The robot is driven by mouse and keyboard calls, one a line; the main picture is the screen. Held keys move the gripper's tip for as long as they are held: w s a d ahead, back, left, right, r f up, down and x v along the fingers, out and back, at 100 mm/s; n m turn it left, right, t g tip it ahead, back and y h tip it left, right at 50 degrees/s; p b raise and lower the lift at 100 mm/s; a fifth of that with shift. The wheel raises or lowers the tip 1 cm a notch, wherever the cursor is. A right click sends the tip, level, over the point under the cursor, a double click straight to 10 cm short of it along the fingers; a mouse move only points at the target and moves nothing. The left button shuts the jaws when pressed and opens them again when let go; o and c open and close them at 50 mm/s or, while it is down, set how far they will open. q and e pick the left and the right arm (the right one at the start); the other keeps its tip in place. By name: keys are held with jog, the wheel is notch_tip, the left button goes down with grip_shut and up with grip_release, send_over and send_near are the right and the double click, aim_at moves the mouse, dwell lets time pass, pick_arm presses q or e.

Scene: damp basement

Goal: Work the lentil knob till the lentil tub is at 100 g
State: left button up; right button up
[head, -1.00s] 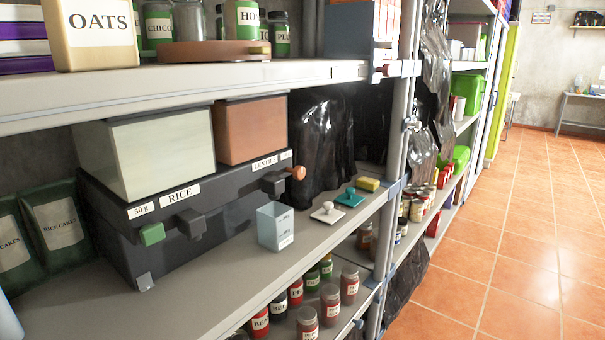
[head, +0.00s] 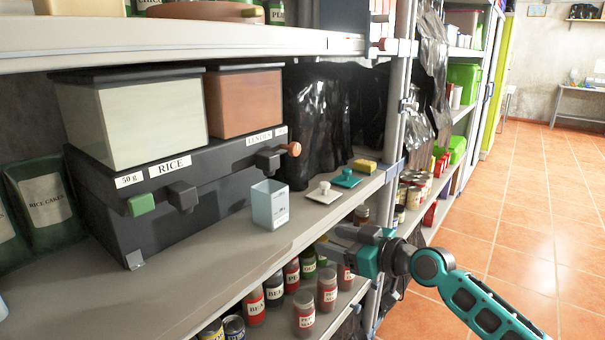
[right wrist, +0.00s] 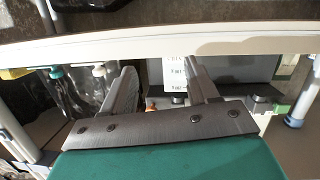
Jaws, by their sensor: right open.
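The lentil dispenser is a brown-orange bin (head: 243,103) on a dark base, with a LENTILS label (head: 259,138). Its round orange knob (head: 290,149) sits at the right end of the base, and shows in the right wrist view (right wrist: 150,103). A pale blue tub (head: 270,204) stands upright on the shelf in front of the dispenser; its fill cannot be seen. My right gripper (head: 334,242) is open and empty, near the shelf's front edge, lower than the knob and apart from it. In the wrist view the tub (right wrist: 175,72) shows between the fingers. My left gripper is not in view.
The rice bin (head: 135,125) with a green knob (head: 141,204) stands to the left. Several jars (head: 304,312) fill the shelf below. A grey post (head: 398,120) stands at the right.

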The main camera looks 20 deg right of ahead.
aim_at(297, 150)
jog(key=w+d+r+n+t+y+b, duration=0.15)
jog(key=d+r, duration=0.25)
jog(key=r, duration=1.1)
jog(key=shift+y, duration=0.45)
jog(key=p+x, duration=0.2)
jog(key=x, duration=1.1)
jog(key=shift+w+d+p, duration=0.15)
jog(key=shift+w+p, duration=0.1)
jog(key=shift+p, duration=0.05)
jog(key=c, duration=1)
